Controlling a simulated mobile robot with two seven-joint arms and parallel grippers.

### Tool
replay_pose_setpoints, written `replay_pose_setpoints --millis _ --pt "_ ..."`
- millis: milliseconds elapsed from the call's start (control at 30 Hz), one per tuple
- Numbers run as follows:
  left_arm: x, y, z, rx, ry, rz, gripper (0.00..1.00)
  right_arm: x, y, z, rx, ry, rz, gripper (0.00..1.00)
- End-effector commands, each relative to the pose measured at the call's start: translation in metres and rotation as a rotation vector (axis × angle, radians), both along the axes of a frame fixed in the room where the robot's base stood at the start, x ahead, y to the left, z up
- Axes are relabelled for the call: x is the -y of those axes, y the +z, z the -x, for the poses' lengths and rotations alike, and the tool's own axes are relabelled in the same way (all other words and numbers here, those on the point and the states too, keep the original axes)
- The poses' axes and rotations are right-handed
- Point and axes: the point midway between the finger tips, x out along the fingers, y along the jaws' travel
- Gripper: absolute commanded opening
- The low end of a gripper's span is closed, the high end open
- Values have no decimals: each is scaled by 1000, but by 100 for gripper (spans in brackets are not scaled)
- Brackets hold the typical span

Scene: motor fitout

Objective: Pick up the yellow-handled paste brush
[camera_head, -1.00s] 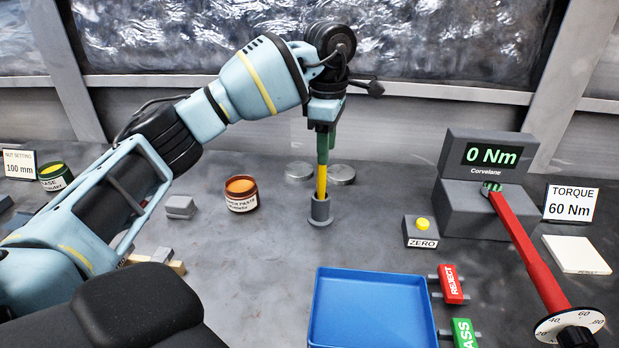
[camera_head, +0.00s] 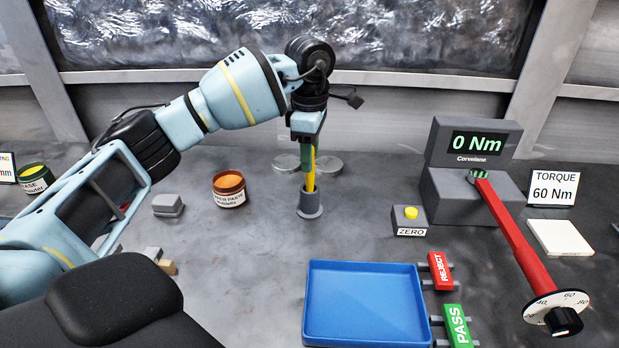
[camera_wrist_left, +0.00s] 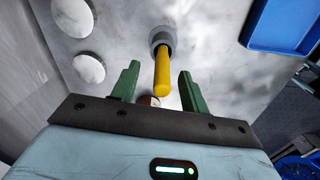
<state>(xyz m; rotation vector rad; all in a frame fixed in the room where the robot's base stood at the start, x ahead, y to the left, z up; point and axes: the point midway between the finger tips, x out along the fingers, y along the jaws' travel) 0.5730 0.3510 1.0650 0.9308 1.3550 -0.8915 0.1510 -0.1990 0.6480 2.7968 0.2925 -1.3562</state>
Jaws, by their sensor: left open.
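The yellow-handled paste brush (camera_head: 311,172) stands upright in a small grey holder (camera_head: 311,204) on the bench. In the left wrist view its yellow handle (camera_wrist_left: 162,75) rises from the round holder (camera_wrist_left: 162,40). My left gripper (camera_head: 309,150) is above the holder, pointing down. Its green fingers are open on either side of the handle's upper end, with gaps on both sides in the left wrist view (camera_wrist_left: 157,85). One finger partly covers the handle in the head view. My right gripper is not in view.
An orange paste jar (camera_head: 229,190) stands left of the holder, with two round metal discs (camera_head: 328,164) behind it. A blue tray (camera_head: 365,305) lies in front. A zero button box (camera_head: 409,222) and torque tester (camera_head: 470,190) stand to the right.

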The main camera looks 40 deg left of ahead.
Motion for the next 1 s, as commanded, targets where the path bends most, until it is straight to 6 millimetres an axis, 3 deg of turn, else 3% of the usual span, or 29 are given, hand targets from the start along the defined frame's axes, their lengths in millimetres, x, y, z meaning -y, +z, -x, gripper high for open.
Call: replay_pose_setpoints --millis 233,567,900,1000 --pt "1 -32 4 -1 0 -1 45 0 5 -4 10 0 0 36" --pt "1 -37 3 1 0 0 44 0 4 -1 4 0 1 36" --pt "1 -37 3 1 0 0 0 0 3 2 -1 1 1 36" --pt "1 -37 3 1 0 1 0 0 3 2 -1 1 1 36"
